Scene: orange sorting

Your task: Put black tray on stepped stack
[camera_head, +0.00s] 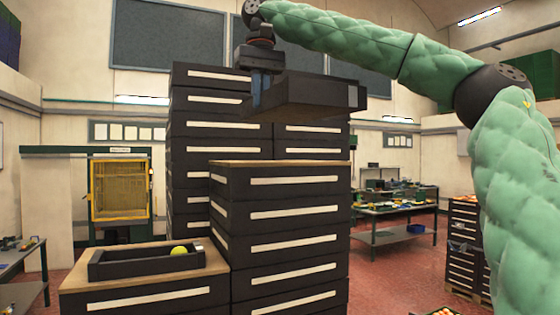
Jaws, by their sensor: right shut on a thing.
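The black tray (318,99) is in the upper middle, held up by its left end. My right gripper (262,92), with bluish fingers, is shut on that end, and its arm comes in from the right. The stepped stack of black trays with white label strips stands below and behind. It has a tall back-left column (185,123), a back-right column (312,143) whose top the held tray hides, and a lower front column (285,198) with a bare wooden top. I cannot tell whether the held tray touches the stack. My left gripper is not in view.
A low front-left stack (135,302) bears an open black tray (140,270) with a yellow-green ball (179,251) in it. A workbench (400,211) with small items stands at the back right. Another dark stack (464,235) is at the right. Red floor is clear between.

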